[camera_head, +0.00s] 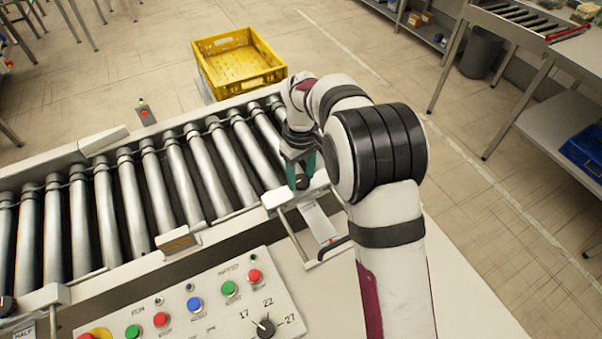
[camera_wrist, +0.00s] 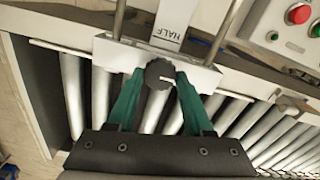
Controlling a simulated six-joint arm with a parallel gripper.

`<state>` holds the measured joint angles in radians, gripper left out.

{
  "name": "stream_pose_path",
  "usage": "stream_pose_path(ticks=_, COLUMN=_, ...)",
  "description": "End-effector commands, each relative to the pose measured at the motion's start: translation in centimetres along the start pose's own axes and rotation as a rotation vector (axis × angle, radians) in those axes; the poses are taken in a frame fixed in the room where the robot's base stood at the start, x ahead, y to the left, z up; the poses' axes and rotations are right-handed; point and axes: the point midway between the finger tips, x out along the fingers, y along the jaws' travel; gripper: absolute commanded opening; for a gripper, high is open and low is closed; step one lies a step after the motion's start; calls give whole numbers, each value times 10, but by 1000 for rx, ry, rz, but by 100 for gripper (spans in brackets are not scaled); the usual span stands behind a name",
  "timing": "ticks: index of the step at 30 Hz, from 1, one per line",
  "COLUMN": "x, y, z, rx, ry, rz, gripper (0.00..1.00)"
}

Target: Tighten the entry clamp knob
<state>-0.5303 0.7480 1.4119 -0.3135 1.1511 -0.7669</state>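The black entry clamp knob (camera_wrist: 160,73) has a white line across its face. It sits on a white clamp block (camera_wrist: 115,55) at the conveyor's edge, beside a plate marked HALF. My gripper (camera_wrist: 160,76) has two green fingers, one on each side of the knob, with their tips close to its rim. I cannot tell whether they press on it or stand slightly apart. In the head view the knob (camera_head: 303,182) shows low between the fingers, partly hidden by them.
The roller conveyor (camera_head: 150,190) runs to the left. A control panel (camera_head: 200,305) with coloured buttons and a dial lies in front. A yellow crate (camera_head: 240,62) stands behind the conveyor's end. Metal rods (camera_wrist: 119,18) flank the HALF plate near the knob.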

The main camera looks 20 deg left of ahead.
Motion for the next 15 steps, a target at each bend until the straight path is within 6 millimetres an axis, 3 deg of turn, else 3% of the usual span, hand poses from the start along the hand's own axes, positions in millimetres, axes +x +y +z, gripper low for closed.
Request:
stream_pose_path(ticks=1, x=0, y=0, z=0, rx=0, ry=0, rz=-1, gripper=33)
stream_pose_path(ticks=6, x=0, y=0, z=0, rx=0, ry=0, rz=-1, gripper=2)
stream_pose_path(ticks=7, x=0, y=0, z=0, rx=1, ry=0, rz=-1, gripper=0)
stream_pose_path(ticks=15, x=0, y=0, z=0, rx=32, ry=0, rz=-1, gripper=0)
